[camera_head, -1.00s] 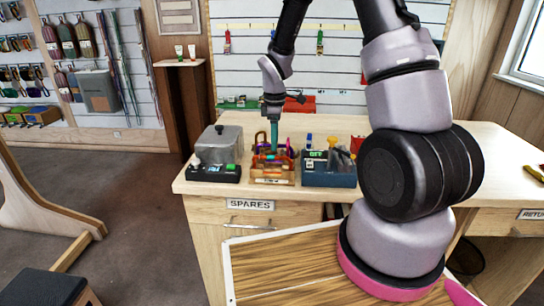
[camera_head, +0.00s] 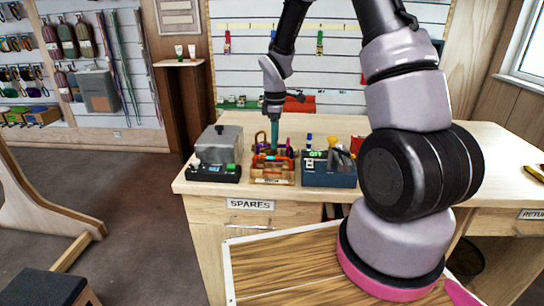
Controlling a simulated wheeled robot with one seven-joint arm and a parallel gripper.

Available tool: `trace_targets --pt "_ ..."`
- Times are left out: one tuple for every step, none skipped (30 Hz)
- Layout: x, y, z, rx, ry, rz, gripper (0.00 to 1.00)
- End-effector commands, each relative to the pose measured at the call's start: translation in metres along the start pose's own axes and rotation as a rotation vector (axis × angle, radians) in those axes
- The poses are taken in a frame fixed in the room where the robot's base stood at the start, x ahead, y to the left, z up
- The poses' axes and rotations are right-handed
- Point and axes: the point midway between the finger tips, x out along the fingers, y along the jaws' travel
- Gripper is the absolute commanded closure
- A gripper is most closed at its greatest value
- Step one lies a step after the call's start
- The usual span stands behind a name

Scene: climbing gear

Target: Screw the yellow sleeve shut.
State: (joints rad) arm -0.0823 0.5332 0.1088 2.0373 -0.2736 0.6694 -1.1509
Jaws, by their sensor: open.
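My gripper (camera_head: 273,130) points straight down over a small wooden tray (camera_head: 272,181) on the workbench. The tray holds several colourful pieces of gear, among them orange-red and purple ones (camera_head: 287,146). My gripper's tips are at or just above these pieces; touching or apart cannot be told. The jaws are open, though their gap is too small to make out here. I cannot pick out the yellow sleeve; it is too small to tell or hidden among the gear.
A grey box with a dark base (camera_head: 215,172) stands left of the tray. A dark blue box (camera_head: 329,179) with small parts on top stands close on its right.

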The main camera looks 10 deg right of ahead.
Motion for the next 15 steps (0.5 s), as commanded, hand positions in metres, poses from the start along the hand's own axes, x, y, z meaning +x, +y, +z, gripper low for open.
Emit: trace_targets --pt "0.0001 0.0012 0.0 0.0 0.0 0.0 0.45" --pt "0.0001 0.0018 0.0 0.0 0.0 0.0 0.45" --pt "0.0 0.0014 0.0 0.0 0.0 0.0 0.45" --pt "0.0001 0.0015 0.0 0.0 0.0 0.0 0.45" --pt "0.0002 0.0015 0.0 0.0 0.0 0.0 0.45" --pt "0.0006 0.0015 0.0 0.0 0.0 0.001 0.45" --pt "0.0011 0.0015 0.0 0.0 0.0 0.001 0.45" --pt "0.0017 0.0016 0.0001 0.0 0.0 0.001 0.45" --pt "0.0027 0.0016 0.0001 -0.001 0.0 0.001 0.45" --pt "0.0035 0.0017 0.0001 -0.001 0.0 0.001 0.45" --pt "0.0044 0.0018 0.0 -0.001 0.0 0.001 0.45" --pt "0.0058 0.0019 0.0 -0.001 0.0 0.001 0.45" --pt "0.0068 0.002 0.0 -0.001 0.0 0.002 0.45" --pt "0.0079 0.002 0.0 -0.001 0.0 0.002 0.45" --pt "0.0093 0.002 0.0001 -0.001 0.0 0.001 0.45"
